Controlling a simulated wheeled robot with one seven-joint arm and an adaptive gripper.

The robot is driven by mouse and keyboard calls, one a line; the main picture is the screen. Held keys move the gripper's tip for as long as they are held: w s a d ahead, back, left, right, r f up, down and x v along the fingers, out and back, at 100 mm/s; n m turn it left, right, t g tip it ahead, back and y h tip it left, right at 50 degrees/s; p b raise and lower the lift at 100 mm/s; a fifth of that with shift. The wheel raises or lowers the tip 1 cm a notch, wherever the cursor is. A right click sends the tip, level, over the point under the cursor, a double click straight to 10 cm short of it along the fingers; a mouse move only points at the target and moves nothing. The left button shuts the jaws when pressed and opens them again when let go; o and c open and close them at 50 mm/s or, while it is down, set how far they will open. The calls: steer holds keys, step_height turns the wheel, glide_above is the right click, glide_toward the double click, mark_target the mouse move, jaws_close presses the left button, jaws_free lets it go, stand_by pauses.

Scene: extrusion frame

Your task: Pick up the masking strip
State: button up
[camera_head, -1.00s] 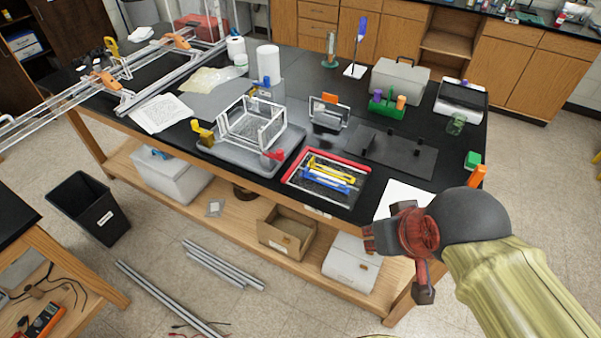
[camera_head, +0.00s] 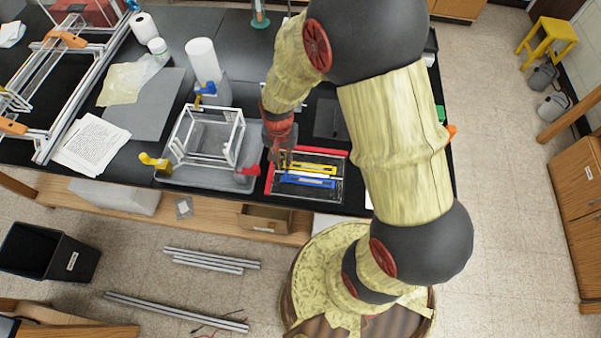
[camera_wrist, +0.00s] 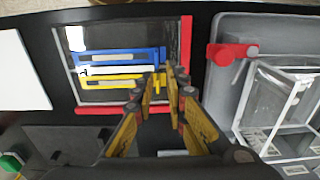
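A shallow tray with red edges (camera_head: 333,197) holds long strip-like pieces. They are a yellow slotted piece (camera_head: 316,168), a blue slotted piece (camera_head: 308,181) and a white strip (camera_head: 316,175) between them. The wrist view shows the blue piece (camera_wrist: 112,57), the white strip (camera_wrist: 115,71) and the yellow piece (camera_wrist: 103,82) side by side. I cannot tell for sure which is the masking strip. My gripper (camera_head: 281,163) is at the tray's left end in the head view. In the wrist view its fingers (camera_wrist: 163,79) are apart with nothing visibly held, covering the pieces' right ends.
A grey tray (camera_head: 176,178) with a clear-walled frame (camera_head: 230,140) and red and yellow clamps stands close left of my gripper. A paper towel roll (camera_head: 203,62) stands behind. Paper sheets (camera_head: 92,145) and an extrusion frame (camera_head: 60,98) are farther left.

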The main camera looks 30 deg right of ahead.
steer(key=shift+s+f, duration=0.25)
steer(key=shift+f, duration=0.6)
step_height(320, 180, down, 7)
steer(key=shift+s+d+f, duration=0.1)
steer(key=shift+f, duration=0.05)
steer(key=shift+c, duration=0.9)
jaws_close()
